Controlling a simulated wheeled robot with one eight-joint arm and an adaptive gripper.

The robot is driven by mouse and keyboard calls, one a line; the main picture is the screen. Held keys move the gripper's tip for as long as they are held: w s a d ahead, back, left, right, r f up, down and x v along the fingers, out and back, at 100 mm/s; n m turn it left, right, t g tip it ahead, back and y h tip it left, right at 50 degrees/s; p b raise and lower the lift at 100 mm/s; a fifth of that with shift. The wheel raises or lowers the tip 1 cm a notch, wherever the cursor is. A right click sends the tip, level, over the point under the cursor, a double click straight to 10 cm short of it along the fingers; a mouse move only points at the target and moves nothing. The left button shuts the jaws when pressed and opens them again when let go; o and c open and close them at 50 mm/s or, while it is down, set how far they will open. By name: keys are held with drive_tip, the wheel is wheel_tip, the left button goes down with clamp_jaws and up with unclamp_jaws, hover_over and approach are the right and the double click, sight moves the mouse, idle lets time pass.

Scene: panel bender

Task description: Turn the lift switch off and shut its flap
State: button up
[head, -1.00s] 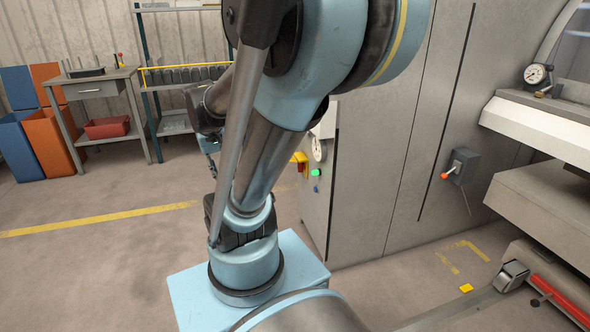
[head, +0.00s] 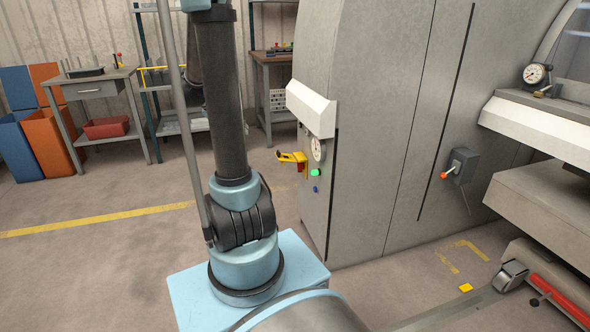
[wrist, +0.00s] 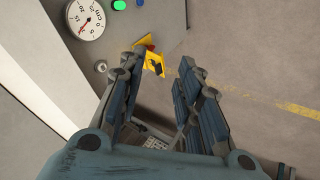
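The lift switch's yellow flap (head: 291,157) stands out from the side of the grey machine cabinet, so it looks open. A red part (head: 300,168) sits just under it; the switch's position cannot be made out. In the wrist view the yellow flap (wrist: 155,60) shows beyond the left fingertip, with a red part (wrist: 146,43) behind it and a small dark piece over it. My gripper (wrist: 163,65) is open, its two fingers apart with nothing between them. The left finger overlaps the flap's edge in the picture; contact cannot be told. My gripper is outside the head view.
A round dial (head: 318,149), a green button (head: 315,173) and a blue button (head: 316,189) are on the same cabinet face. A white sloped hood (head: 311,108) juts out above them. A grey box with a red-tipped lever (head: 461,165) is further right.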

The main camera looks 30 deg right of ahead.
drive_tip(key=w+d+f+m+g+h, duration=0.1)
drive_tip(key=w+d+f+m+h, duration=0.2)
drive_tip(key=w+d+f, duration=0.45)
drive_tip(key=w+d+f+m+g+h, duration=0.1)
drive_tip(key=w+d+f+m+h, duration=0.3)
drive_tip(key=w, duration=0.6)
drive_tip(key=m+g+h, duration=0.3)
drive_tip(key=m, duration=0.1)
approach(300, 166)
drive_tip(key=x, duration=0.7)
drive_tip(key=shift+w+d+f, duration=0.2)
drive_tip(key=shift+w+f, duration=0.05)
drive_tip(key=shift+f, duration=0.1)
clamp_jaws()
